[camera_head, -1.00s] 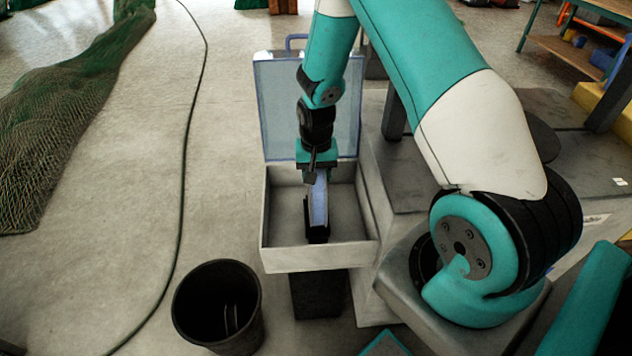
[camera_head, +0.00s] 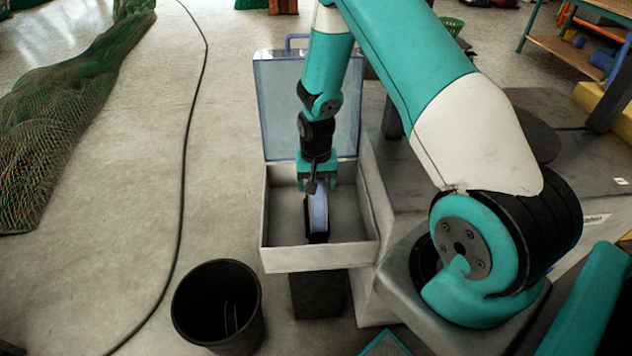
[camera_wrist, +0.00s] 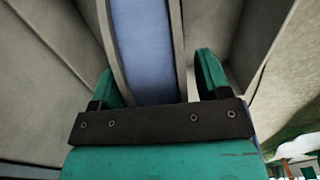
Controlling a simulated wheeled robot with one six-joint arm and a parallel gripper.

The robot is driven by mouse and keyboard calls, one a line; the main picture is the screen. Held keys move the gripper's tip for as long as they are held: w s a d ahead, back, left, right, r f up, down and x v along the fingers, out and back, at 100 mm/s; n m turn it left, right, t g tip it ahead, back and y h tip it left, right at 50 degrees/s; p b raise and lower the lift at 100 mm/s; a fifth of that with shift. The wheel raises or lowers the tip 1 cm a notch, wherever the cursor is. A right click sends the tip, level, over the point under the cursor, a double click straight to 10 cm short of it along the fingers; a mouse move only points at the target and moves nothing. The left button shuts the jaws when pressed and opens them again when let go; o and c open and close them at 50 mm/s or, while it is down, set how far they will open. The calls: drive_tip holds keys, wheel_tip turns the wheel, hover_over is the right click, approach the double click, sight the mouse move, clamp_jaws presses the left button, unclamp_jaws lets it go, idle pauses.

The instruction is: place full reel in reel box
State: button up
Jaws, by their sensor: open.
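The full reel (camera_head: 318,211), with pale blue line between dark flanges, stands upright on its rim inside the reel box (camera_head: 315,259). The box is an open grey-white tray with a raised clear bluish lid (camera_head: 282,105) behind it. My gripper (camera_head: 314,187) is over the box, just above and behind the reel, pointing down. In the wrist view the gripper's two teal fingers (camera_wrist: 157,78) are spread apart on either side of the reel (camera_wrist: 150,48), with gaps to its flanges. The lower part of the reel is partly hidden in the head view.
A black bucket (camera_head: 217,302) stands on the floor at the front left of the box. A dark cable (camera_head: 184,165) runs along the floor, and a green net (camera_head: 58,140) lies at far left. A grey bench adjoins the box on the right.

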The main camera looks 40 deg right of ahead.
wheel_tip(320, 180, up, 12)
drive_tip(key=s+a+r+n+y, duration=0.2)
drive_tip(key=s+a+r+n, duration=0.2)
drive_tip(key=s+a+r, duration=0.35)
drive_tip(key=s+a+r+n+y, duration=0.1)
drive_tip(key=s+a+r+n, duration=0.35)
drive_tip(key=a+r, duration=0.45)
drive_tip(key=s+a+r+n, duration=0.1)
drive_tip(key=s+a+n, duration=0.1)
drive_tip(key=s, duration=0.3)
drive_tip(key=s+a+r+n+y, duration=0.1)
drive_tip(key=s+a+r+n, duration=0.1)
drive_tip(key=s+a+n, duration=0.1)
drive_tip(key=shift+s+a+r, duration=0.3)
drive_tip(key=shift+s+a, duration=0.2)
drive_tip(key=shift+s, duration=0.65)
